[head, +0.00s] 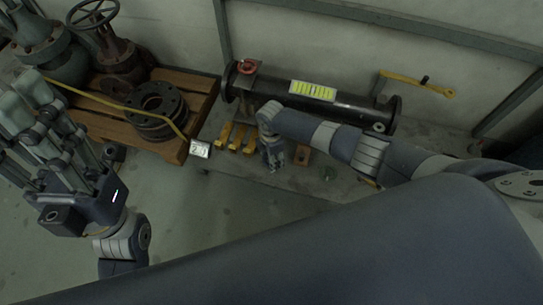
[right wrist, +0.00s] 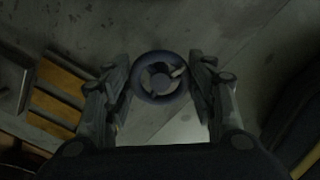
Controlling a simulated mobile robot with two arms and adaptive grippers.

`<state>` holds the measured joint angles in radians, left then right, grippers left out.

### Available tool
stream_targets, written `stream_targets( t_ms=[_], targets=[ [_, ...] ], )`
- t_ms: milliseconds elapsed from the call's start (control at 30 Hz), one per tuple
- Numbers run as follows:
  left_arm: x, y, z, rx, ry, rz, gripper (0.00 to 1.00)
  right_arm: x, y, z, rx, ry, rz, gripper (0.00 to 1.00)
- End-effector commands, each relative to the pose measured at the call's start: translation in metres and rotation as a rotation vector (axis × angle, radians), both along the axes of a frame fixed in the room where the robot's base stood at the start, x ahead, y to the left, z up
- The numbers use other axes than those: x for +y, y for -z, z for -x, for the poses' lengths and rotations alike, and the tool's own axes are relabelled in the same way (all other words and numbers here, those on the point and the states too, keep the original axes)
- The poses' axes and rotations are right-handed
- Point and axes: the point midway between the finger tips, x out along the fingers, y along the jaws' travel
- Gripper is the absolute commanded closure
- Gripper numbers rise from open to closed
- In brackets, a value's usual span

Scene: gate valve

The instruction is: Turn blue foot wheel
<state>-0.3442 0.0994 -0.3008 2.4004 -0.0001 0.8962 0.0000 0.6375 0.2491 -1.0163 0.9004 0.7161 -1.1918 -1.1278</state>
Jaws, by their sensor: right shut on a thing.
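The blue foot wheel (right wrist: 160,77) shows in the right wrist view as a dark blue ring with spokes. It sits between the two fingers of my right gripper (right wrist: 160,85), which is shut on it from both sides. In the head view my right gripper (head: 272,168) points down near the floor, beside yellow blocks, and the wheel is hidden by it and the arm. My left gripper (head: 28,115) is raised at the left of the head view, with its fingers apart and nothing seen between them.
A wooden pallet (head: 182,148) with valves and flanges stands at the left. A yellow lever (head: 420,84) is at the right. Yellow blocks (head: 224,136) lie beside my right gripper.

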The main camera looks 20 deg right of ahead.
Motion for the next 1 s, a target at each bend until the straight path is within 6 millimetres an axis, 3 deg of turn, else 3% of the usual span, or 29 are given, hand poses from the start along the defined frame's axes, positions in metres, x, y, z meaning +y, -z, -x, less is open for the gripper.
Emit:
stream_targets(
  t_ms=[433, 467, 533, 1000],
  targets=[
    [0.0, 0.0009, -0.0003, 0.003, 0.0, -0.001, 0.6, 0.002, 0.0004, 0.0008, 0.001, -0.012, -0.004, 0.72],
    [0.0, 0.0008, -0.0004, 0.003, 0.0, -0.001, 0.6, 0.002, 0.0004, 0.0008, 0.001, -0.012, -0.004, 0.46],
    [0.0, 0.0008, -0.0004, 0.003, 0.0, -0.001, 0.6, 0.002, 0.0003, 0.0008, 0.001, -0.012, -0.003, 0.3],
    [0.0007, -0.0015, 0.0001, -0.004, -0.002, 0.0, 0.6, 0.0004, -0.0038, -0.0002, 0.0, -0.01, -0.001, 0.28]
  ],
)
